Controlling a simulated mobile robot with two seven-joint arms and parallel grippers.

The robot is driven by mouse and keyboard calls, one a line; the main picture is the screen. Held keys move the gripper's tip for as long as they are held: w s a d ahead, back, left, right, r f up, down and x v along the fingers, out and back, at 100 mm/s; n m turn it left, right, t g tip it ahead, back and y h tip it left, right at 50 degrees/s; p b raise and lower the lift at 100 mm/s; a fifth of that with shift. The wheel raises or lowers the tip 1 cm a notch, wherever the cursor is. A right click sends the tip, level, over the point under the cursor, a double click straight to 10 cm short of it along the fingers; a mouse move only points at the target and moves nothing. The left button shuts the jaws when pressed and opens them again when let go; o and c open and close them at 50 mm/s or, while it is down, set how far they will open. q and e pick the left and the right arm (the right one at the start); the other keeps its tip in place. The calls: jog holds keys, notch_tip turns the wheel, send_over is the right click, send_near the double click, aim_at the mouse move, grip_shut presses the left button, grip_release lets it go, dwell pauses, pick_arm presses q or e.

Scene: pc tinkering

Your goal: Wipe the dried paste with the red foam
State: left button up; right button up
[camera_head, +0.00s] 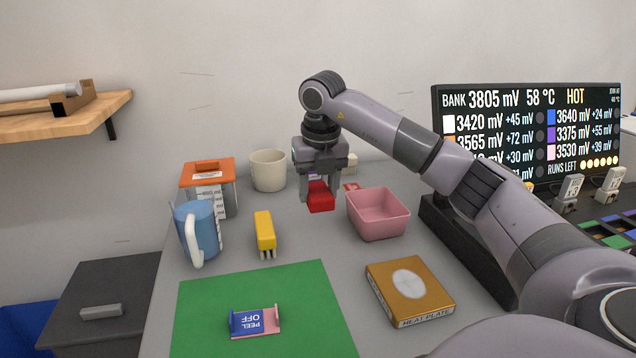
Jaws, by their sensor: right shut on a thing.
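My right gripper (320,201) is shut on the red foam (320,196), a small red block. It holds the block above the back middle of the grey table, just left of the pink tub. A pale grey oval patch (408,284), which looks like the dried paste, lies on top of the orange-brown heat plate (382,290) at the front right. The gripper is behind and to the left of the heat plate, well apart from it. My left gripper is not in view.
A pink tub (378,226) stands between gripper and heat plate. A blue mug (198,232), yellow tool (264,232), cream cup (268,170) and orange-lidded container (207,168) stand left. A green mat (200,300) bears a "PEEL OFF" piece (255,322). A display (490,112) stands right.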

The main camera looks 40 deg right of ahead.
aim_at(319, 239)
jog(key=shift+f+b, duration=0.5)
jog(key=shift+f, duration=0.8)
jog(key=o, duration=1)
jog(key=shift+f, duration=0.15)
jog(key=shift+s+f+b, duration=0.1)
jog(key=shift+f+b, duration=0.8)
jog(key=shift+f, duration=1)
jog(key=shift+s+d+f+b, duration=0.15)
jog(key=shift+f+b, duration=0.6)
jog(key=shift+f, duration=0.65)
